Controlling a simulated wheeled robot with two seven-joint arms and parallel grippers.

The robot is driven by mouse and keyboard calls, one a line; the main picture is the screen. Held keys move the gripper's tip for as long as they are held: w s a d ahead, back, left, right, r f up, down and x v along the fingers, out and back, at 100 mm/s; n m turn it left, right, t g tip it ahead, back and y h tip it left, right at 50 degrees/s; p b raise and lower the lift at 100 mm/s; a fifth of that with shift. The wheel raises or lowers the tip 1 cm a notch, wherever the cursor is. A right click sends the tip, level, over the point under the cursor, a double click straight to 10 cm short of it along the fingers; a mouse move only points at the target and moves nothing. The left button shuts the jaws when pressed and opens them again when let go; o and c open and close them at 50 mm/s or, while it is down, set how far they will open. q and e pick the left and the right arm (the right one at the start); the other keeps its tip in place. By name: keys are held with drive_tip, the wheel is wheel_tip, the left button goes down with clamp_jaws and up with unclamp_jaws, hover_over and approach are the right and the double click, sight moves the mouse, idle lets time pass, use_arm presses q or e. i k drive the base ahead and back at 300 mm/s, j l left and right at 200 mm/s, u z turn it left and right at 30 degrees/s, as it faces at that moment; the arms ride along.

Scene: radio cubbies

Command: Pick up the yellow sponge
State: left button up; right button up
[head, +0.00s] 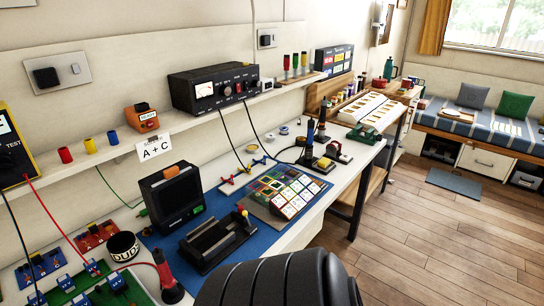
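A small yellow block that looks like the yellow sponge (323,163) sits on a dark soldering stand (311,160), toward the far part of the workbench. An upright tool with a blue part (309,132) rises behind it. The block is small in view, so its texture cannot be made out. Neither of my grippers shows in the head view.
The blue mat (170,250) holds a black device (172,196), a black slotted fixture (217,238) and a card board (289,190). A red-handled tool (168,275) stands near front. A large black ribbed shape (285,282) covers the bottom edge. Wood floor (430,240) is open at right.

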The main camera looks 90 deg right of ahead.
sight(324, 162)
drive_tip(key=z, duration=0.4)
drive_tip(key=i+z, duration=0.1)
drive_tip(key=z, duration=0.7)
drive_tip(key=i+z, duration=0.1)
drive_tip(key=z, duration=0.35)
drive_tip(key=j+z, duration=0.1)
drive_tip(key=z, duration=0.3)
